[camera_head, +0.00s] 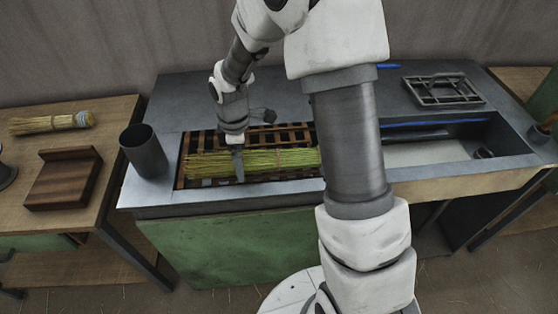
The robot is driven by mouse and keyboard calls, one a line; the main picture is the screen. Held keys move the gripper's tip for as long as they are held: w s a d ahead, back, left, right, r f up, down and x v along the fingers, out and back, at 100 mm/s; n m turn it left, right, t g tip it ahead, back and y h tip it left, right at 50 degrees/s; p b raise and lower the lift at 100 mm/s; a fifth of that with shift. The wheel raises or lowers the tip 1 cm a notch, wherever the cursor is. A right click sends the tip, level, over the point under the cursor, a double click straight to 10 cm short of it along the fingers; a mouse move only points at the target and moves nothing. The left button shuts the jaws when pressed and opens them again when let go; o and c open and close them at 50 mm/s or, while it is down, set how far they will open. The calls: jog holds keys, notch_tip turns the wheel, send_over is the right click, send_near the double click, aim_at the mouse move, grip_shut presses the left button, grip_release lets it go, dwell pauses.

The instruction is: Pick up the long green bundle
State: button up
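The long green bundle (281,158) lies lengthwise on a brown slatted rack set into the grey workbench. Its right end is hidden behind my arm. My gripper (238,172) points down over the left part of the bundle. Its fingers overlap the bundle in this view. I cannot tell whether they are open or closed on it.
The slatted rack (290,134) sits in the bench top (170,92). A dark cylinder (144,152) stands left of it. A sink-like basin (425,153) and a metal frame (443,90) are at right. A side table holds a straw bundle (50,123) and a wooden block (64,179).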

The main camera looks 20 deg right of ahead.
jog(key=c, duration=1.5)
jog(key=shift+o, duration=0.2)
